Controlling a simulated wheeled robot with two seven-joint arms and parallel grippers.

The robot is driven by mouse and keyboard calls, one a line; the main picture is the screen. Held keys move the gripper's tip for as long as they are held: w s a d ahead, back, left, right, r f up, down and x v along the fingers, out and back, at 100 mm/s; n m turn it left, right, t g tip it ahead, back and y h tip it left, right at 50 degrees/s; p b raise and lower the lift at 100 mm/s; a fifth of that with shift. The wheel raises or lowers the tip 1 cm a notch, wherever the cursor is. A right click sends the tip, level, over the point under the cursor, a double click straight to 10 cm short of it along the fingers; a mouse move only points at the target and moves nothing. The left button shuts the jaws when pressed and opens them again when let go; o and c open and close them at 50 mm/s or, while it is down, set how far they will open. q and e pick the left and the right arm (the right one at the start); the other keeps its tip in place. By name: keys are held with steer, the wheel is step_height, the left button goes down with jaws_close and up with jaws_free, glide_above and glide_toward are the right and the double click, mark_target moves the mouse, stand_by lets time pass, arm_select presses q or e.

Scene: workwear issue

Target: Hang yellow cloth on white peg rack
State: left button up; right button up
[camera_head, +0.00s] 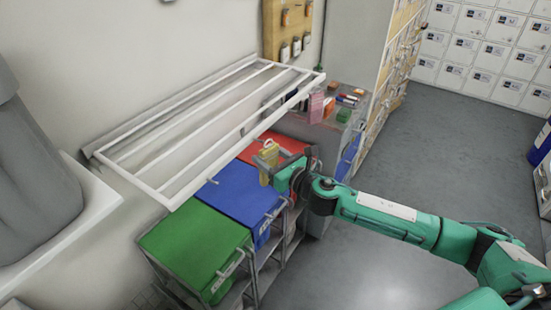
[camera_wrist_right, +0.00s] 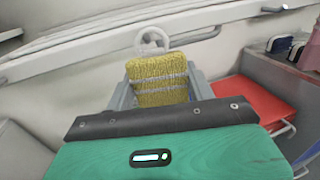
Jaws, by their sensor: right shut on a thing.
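The yellow cloth (camera_wrist_right: 158,78) is a textured piece with pale stripes and a white loop (camera_wrist_right: 153,36) at its top. My right gripper (camera_wrist_right: 160,92) is shut on it and holds it upright. In the head view the cloth (camera_head: 268,163) and the right gripper (camera_head: 274,168) are close to the right front part of the white peg rack (camera_head: 163,189), a wall-mounted frame of bars. In the wrist view a rack bar with a peg (camera_wrist_right: 210,33) runs behind the loop. I cannot tell whether the loop touches the peg. My left gripper is not in view.
Green (camera_head: 195,245), blue (camera_head: 240,192) and red (camera_head: 262,150) bins stand below the rack. A grey cabinet (camera_head: 322,140) with small items is at its right end. White lockers (camera_head: 470,55) line the back; the grey floor (camera_head: 430,150) is open.

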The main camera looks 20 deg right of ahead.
steer(key=shift+w+a, duration=0.7)
steer(key=shift+w, duration=0.15)
steer(key=shift+w+a+f, duration=0.3)
steer(key=shift+w+a, duration=0.05)
steer(key=shift+w, duration=0.15)
steer(key=o, duration=1)
steer(key=shift+c, duration=0.2)
